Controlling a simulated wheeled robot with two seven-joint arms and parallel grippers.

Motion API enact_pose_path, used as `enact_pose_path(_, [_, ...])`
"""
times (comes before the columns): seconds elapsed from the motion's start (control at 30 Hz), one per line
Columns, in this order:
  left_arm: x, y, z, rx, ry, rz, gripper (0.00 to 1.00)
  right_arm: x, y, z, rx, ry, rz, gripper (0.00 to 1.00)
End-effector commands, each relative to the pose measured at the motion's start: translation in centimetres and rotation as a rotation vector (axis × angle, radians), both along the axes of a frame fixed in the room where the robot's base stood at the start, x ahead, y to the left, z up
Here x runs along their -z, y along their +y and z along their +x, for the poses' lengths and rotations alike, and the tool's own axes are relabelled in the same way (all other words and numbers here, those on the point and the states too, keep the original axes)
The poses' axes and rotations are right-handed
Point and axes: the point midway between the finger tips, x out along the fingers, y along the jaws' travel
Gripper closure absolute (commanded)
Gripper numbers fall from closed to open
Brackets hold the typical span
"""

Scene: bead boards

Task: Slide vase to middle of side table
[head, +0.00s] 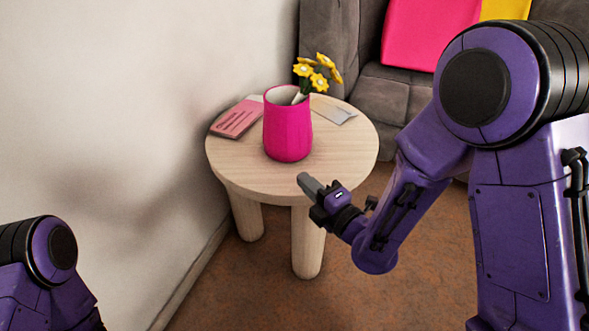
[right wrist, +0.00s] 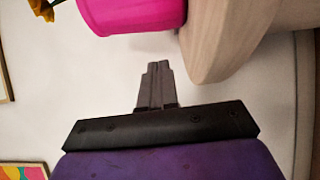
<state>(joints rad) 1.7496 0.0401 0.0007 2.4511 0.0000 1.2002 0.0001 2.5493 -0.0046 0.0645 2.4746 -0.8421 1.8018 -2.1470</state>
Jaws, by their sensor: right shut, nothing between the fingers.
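The magenta vase (head: 287,132) stands upright on the round light-wood side table (head: 345,165), with yellow flowers (head: 318,74) in it. The vase also shows at the top of the right wrist view (right wrist: 130,14), beside the table's edge (right wrist: 225,40). My right gripper (head: 304,180) is shut and empty near the table's front edge, in front of the vase and a little to its right, apart from it. Its closed fingers also show in the right wrist view (right wrist: 155,72). Of my left arm only a purple part shows at the lower left; its gripper is out of view.
A pink booklet (head: 237,119) lies left of the vase and a pale card (head: 335,113) lies behind it to the right. A wall (head: 110,120) stands close on the left. A grey sofa (head: 385,90) with pink and yellow cushions is behind. Brown floor is open in front.

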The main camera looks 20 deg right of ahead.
Motion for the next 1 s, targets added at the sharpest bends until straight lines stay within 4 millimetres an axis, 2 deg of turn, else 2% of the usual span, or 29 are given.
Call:
enact_pose_path(0.03, [1.7,0.0,0.0,-0.001,0.001,-0.001,1.0,0.6,0.3,1.1,0.003,-0.007,0.005,1.0])
enact_pose_path(0.1, [0.6,0.0,-0.1,-0.001,0.001,-0.001,1.0,-0.1,0.8,2.5,0.001,0.0,0.004,1.0])
enact_pose_path(0.27, [0.7,-0.1,0.0,-0.002,0.0,-0.002,1.0,-0.1,1.9,5.8,0.003,0.0,0.004,1.0])
enact_pose_path(0.4, [1.1,-0.1,-0.1,-0.002,0.001,-0.002,1.0,0.0,0.7,7.8,0.005,0.002,0.005,1.0])
enact_pose_path(0.6, [1.2,-0.1,-0.1,-0.002,0.001,-0.002,1.0,-0.1,0.1,9.1,0.003,0.003,0.003,1.0])
enact_pose_path(0.9, [1.2,-0.1,-0.1,-0.002,0.001,-0.003,1.0,-0.1,0.1,9.2,0.002,0.004,0.002,1.0])
enact_pose_path(1.0, [1.3,-0.1,-0.1,-0.002,0.001,-0.003,1.0,0.0,-0.2,9.9,0.002,0.003,-0.002,1.0])
